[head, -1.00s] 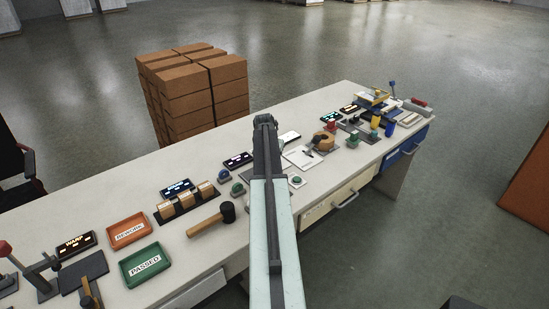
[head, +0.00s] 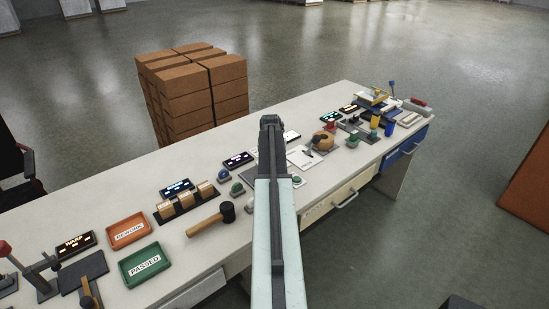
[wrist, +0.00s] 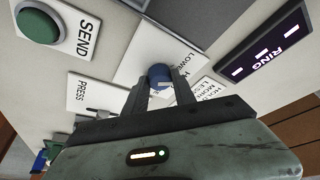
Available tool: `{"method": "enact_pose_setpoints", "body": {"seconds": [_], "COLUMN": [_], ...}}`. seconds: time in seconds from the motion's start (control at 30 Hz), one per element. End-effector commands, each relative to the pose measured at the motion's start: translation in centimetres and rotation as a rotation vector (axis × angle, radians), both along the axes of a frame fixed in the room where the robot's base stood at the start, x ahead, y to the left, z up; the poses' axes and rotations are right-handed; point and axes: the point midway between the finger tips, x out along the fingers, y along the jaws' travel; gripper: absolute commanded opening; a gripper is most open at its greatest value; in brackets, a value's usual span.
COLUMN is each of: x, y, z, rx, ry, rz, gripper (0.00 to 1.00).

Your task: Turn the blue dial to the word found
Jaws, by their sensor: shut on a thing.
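The blue dial (wrist: 158,72) is in the wrist view, on a white plate (wrist: 137,61) with printed words. One word near it reads LOWER; others are partly hidden or too small to read surely. My gripper (wrist: 160,84) is shut on the dial, one finger on each side. A small pale mark shows on the dial, but which word it faces cannot be told. In the head view my arm reaches over the bench and hides this dial and the fingertips.
A green SEND button (wrist: 40,26) and a PRESS plate (wrist: 88,92) are left of the dial; a dark RING display (wrist: 263,40) is right. On the bench (head: 100,200) stand a mallet (head: 212,221), a green PASSED tray (head: 145,264) and an orange REWORK tray (head: 128,231).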

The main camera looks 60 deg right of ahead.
Motion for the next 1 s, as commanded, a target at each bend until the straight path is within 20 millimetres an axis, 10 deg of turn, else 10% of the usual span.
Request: {"method": "enact_pose_setpoints", "body": {"seconds": [0.1,0.53,1.0], "x": [-0.6,-0.4,-2.0], "y": [-0.1,0.2,2.6], "z": [-0.1,0.8,7.4], "rx": [0.001,0.001,0.001], "ry": [0.011,0.005,0.007], "rz": [-0.006,-0.003,-0.004], "gripper": [0.53,0.53,0.53]}}
